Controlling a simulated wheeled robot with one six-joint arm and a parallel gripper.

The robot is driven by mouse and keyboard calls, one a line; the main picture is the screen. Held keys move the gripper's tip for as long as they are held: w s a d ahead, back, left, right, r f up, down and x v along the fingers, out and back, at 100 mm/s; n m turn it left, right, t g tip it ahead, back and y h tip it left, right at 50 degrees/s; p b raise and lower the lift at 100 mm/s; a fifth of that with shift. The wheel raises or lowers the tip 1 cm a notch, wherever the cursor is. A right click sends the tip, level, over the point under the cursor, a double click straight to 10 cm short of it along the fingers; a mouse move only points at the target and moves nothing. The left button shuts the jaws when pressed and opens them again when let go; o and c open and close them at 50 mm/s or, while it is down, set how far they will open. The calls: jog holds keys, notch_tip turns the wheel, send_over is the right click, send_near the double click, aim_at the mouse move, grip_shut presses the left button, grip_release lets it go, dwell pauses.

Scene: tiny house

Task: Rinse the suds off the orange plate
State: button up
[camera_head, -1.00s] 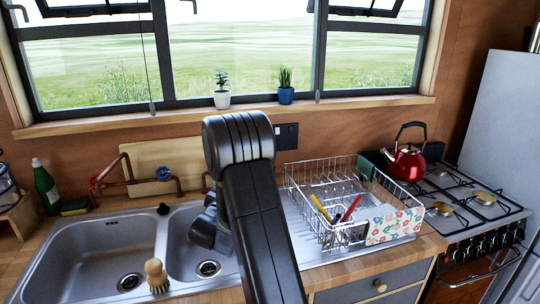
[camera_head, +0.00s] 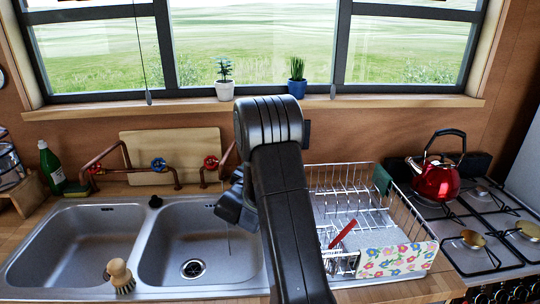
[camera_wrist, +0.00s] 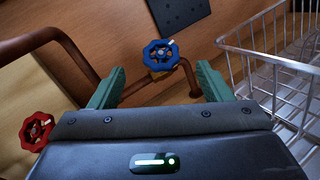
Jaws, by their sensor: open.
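I see no orange plate and no suds in either view. In the head view the double sink has a left basin (camera_head: 75,243) and a right basin (camera_head: 195,235), both with no dishes showing. My gripper (camera_wrist: 160,68) is open and empty, its green fingers on either side of a blue valve wheel (camera_wrist: 160,55) on a copper pipe; contact cannot be told. A red valve wheel (camera_wrist: 37,131) is left of the fingers and also shows in the head view (camera_head: 211,162). My arm hides the fingers and that blue wheel in the head view.
A wire dish rack (camera_head: 350,200) stands right of my arm, with a red-handled item (camera_head: 342,234) and a floral cloth (camera_head: 395,260). Another blue wheel (camera_head: 158,164) and red wheel (camera_head: 97,168) are further left. A brush (camera_head: 119,275) stands at the front sink edge.

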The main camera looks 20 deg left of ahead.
jog(key=w+p, duration=0.2)
jog(key=w, duration=0.8)
jog(key=c, duration=1)
jog(key=shift+o, duration=0.2)
jog(key=shift+f, duration=0.1)
